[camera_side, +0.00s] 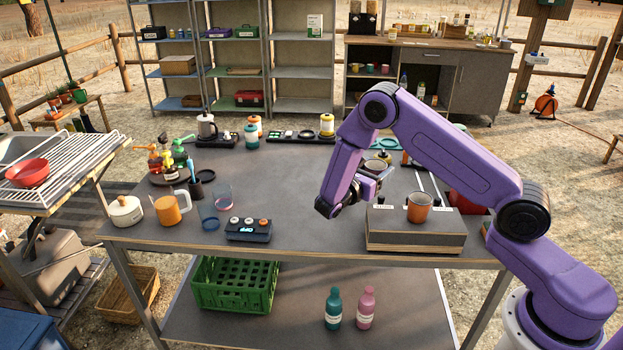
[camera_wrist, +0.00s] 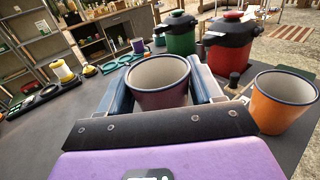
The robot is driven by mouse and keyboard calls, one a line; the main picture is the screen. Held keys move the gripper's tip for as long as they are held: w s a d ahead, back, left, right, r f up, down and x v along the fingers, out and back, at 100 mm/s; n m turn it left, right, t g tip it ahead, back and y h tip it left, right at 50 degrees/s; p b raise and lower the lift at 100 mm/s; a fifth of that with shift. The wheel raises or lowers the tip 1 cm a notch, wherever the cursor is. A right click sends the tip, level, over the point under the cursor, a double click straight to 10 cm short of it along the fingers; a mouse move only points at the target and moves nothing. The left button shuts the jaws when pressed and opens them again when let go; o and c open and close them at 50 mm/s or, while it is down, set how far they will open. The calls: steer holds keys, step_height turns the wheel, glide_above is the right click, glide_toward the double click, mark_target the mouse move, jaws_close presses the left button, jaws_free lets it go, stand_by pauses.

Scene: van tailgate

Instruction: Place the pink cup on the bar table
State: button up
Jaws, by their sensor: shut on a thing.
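A mauve-pink cup (camera_wrist: 158,98) with a pale inside and dark rim stands upright between the fingers of my gripper (camera_wrist: 160,80) in the wrist view. My gripper is shut on it, and the cup looks empty. In the side view my gripper (camera_side: 374,174) is over the right part of the grey table (camera_side: 290,185), behind a grey box. The cup is mostly hidden there by my wrist. I cannot tell whether its base touches anything.
An orange cup (camera_side: 419,207) stands on the grey box (camera_side: 415,240), close to my gripper's right; it also shows in the wrist view (camera_wrist: 281,105). Green (camera_wrist: 176,35) and red (camera_wrist: 232,42) lidded containers stand beyond. The table's middle is clear. A small display device (camera_side: 249,230) sits at the front.

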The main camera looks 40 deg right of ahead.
steer(key=w+d+f+m+g, duration=0.1)
steer(key=w+d, duration=0.2)
steer(key=d, duration=0.5)
steer(key=w+d+f+m+g, duration=0.1)
steer(key=w+d+g, duration=0.15)
steer(key=d, duration=0.65)
steer(key=shift+t, duration=0.35)
steer(key=shift+w+f, duration=0.15)
steer(key=shift+f, duration=1.55)
steer(key=shift+w+f, duration=0.15)
steer(key=shift+f, duration=1.6)
steer(key=shift+w+f, duration=0.15)
steer(key=shift+f, duration=1.55)
steer(key=shift+f, duration=0.15)
steer(key=o, duration=1.1)
